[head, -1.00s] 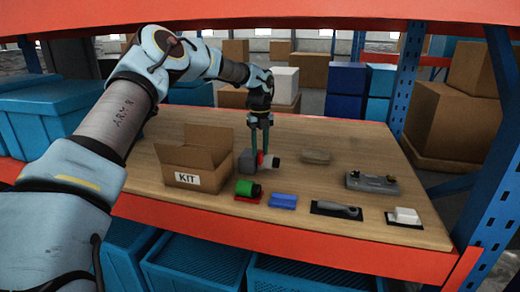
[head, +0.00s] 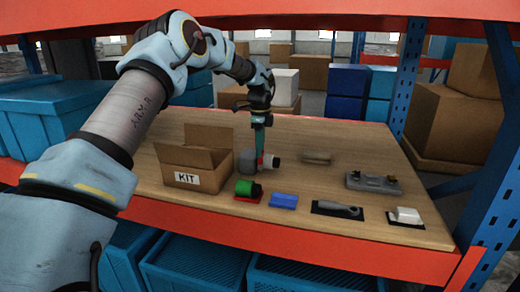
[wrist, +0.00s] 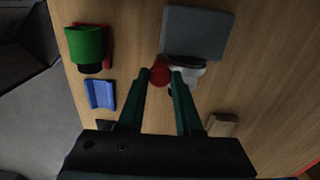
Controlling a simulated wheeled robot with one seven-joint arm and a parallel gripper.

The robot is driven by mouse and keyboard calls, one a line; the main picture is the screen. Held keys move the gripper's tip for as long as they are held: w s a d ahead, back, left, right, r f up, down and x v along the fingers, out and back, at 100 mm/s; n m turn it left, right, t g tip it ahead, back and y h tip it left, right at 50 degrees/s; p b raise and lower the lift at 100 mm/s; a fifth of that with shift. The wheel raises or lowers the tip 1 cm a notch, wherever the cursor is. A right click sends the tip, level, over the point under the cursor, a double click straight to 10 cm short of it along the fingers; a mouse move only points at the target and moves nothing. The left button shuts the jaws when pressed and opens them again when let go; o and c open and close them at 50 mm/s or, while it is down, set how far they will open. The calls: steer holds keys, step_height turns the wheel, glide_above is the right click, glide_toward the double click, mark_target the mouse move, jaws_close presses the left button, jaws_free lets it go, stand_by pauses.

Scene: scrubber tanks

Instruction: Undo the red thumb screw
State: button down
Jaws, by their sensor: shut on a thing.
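The red thumb screw (wrist: 160,72) shows between my gripper's fingertips (wrist: 161,76) in the wrist view. It sits beside a grey block (wrist: 198,33) with a whitish round end piece (wrist: 187,74). In the head view the grey block (head: 247,163) stands on the table to the right of the KIT box, with its white end (head: 272,162) facing right. My gripper (head: 260,152) points down there and is shut on the screw. The fingers hide most of the screw in the head view, and its thread cannot be seen.
The open KIT carton (head: 197,180) stands close on the left. A green cylinder on a red base (head: 248,189) and a blue block (head: 284,201) lie in front. A tan block (head: 317,158), a grey fixture (head: 373,182), a grey-handled tool (head: 338,208) and a white block (head: 406,215) are to the right.

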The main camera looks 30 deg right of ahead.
steer(key=n, duration=0.5)
steer(key=shift+n, duration=0.3)
steer(key=n, duration=0.4)
steer(key=shift+b, duration=0.35)
steer(key=n, duration=0.9)
steer(key=shift+n, duration=0.3)
steer(key=n, duration=1)
steer(key=n+p, duration=0.1)
steer(key=n, duration=0.3)
steer(key=shift+n, duration=0.3)
steer(key=n, duration=0.4)
steer(key=shift+n+p, duration=0.35)
steer(key=shift+n, duration=0.05)
